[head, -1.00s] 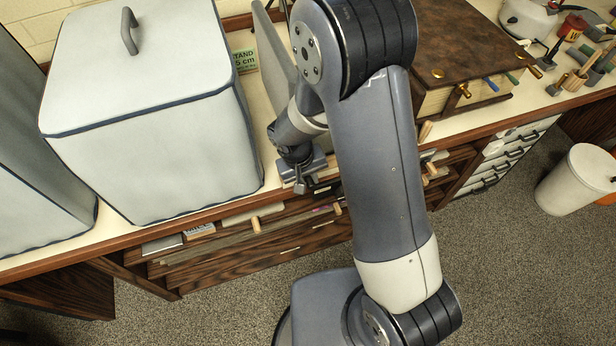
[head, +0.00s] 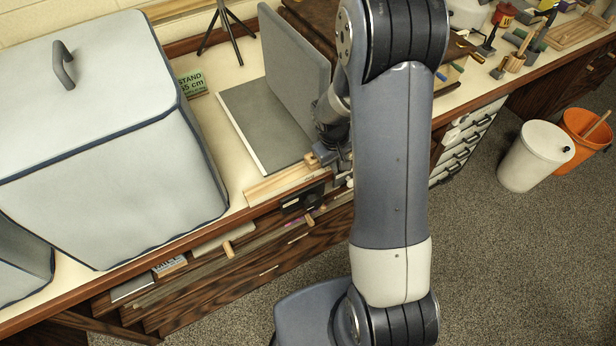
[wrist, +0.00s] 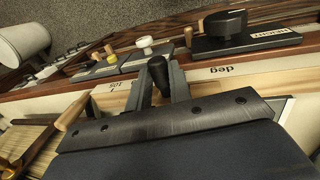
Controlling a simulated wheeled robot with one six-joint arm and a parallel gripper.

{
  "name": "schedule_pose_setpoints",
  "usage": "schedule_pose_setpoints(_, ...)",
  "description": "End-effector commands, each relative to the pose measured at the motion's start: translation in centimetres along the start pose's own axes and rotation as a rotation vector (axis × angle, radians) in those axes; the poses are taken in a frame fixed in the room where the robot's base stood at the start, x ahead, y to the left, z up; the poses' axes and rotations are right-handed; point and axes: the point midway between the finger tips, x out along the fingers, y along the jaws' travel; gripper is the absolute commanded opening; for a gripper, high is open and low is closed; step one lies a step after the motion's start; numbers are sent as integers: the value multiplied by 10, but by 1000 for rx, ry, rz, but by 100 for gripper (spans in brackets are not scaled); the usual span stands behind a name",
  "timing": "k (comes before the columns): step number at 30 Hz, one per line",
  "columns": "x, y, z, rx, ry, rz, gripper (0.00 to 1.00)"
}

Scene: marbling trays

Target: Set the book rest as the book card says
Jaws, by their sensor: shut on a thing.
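The book rest has a flat grey base leaf (head: 258,130) on the bench and a grey panel (head: 297,65) standing up from it, tilted, at its right side. The panel fills the bottom of the wrist view (wrist: 200,155), with a dark strip along its edge. My gripper (head: 330,155) is at the panel's near edge. In the wrist view my gripper (wrist: 160,85) is shut on the black knob (wrist: 157,70) at that edge. A pale wooden scale marked "deg" (wrist: 220,72) lies beyond; a wooden peg (wrist: 75,110) is beside it. I cannot identify the book card.
A green "STAND" card (head: 192,83), its figure partly unclear, stands behind a large pale covered box (head: 110,170) at left. A black tripod (head: 228,35) is behind the rest. A dark dial box (head: 303,198) is on the bench front. Tools crowd the right.

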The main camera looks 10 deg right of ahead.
Motion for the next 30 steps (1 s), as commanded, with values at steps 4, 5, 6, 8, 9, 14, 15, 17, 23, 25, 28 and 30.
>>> schedule_pose_setpoints(4,8,44,-1,8,3,2,0)
schedule_pose_setpoints(5,10,52,0,8,2,2,0)
schedule_pose_setpoints(6,12,60,-1,6,3,2,0)
schedule_pose_setpoints(8,14,72,-1,4,3,2,0)
schedule_pose_setpoints(9,15,79,-1,4,3,3,0)
schedule_pose_setpoints(14,19,98,-1,2,3,2,0)
schedule_pose_setpoints(15,19,101,-1,1,3,1,0)
schedule_pose_setpoints(17,20,104,-1,1,4,2,0)
schedule_pose_setpoints(23,20,108,-2,0,5,2,0)
schedule_pose_setpoints(25,20,108,-2,0,5,2,0)
schedule_pose_setpoints(28,20,107,-2,0,6,2,0)
schedule_pose_setpoints(30,20,107,-2,0,6,2,20)
